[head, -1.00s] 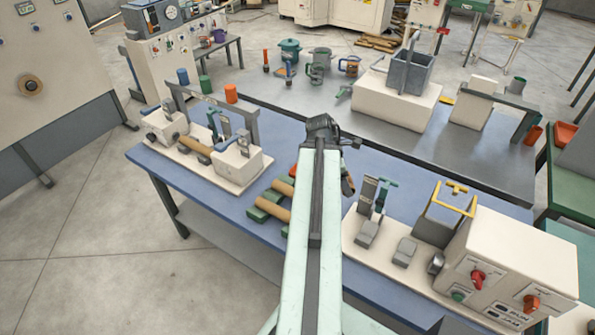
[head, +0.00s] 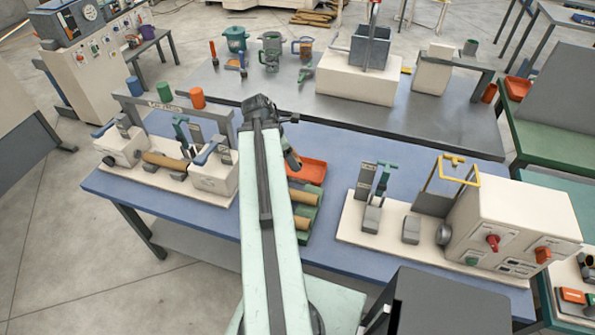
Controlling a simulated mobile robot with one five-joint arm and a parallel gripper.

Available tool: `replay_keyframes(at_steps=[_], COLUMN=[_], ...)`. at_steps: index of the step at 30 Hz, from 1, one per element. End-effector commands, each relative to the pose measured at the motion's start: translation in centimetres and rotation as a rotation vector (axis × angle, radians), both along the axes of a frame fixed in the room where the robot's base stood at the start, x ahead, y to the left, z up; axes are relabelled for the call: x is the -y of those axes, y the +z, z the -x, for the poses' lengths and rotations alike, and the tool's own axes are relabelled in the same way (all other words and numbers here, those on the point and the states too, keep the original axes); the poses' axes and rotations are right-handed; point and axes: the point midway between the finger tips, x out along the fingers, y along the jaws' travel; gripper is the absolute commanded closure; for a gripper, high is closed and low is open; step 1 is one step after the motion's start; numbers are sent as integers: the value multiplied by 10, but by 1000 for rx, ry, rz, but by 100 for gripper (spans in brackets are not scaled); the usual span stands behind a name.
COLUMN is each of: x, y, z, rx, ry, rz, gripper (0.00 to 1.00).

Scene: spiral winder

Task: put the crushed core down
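My arm reaches away over the blue table (head: 330,150). The dark wrist at its far end hides much of my gripper (head: 293,160), whose lower part points down at the right of the arm. A small orange-brown patch shows at its tip; I cannot tell whether this is a held core or part of the gripper. An orange-red tray (head: 311,172) lies just right of the gripper. Tan cores (head: 304,196) lie in a green holder (head: 316,212), partly behind my arm. Another tan core (head: 165,161) sits across the winder fixture (head: 225,180) on the left. No core is clearly recognisable as crushed.
A cream machine with a yellow frame (head: 472,180) fills the table's right side. A grey bench (head: 440,125) behind holds a cream block (head: 350,80), jugs and a green pot (head: 235,38). Bare blue surface shows between the tray and the right machine.

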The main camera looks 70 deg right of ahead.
Motion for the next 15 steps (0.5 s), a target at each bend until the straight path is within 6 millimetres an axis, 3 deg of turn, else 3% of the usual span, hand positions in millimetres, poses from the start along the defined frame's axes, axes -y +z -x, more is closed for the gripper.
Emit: replay_keyframes(at_steps=[9,12,15], x=[107,132,141], y=[-90,-104,-107], z=[-24,-26,-26], rx=[1,1,0], ry=[76,96,106], rz=[-1,-1,-1], gripper=[77,77,77])
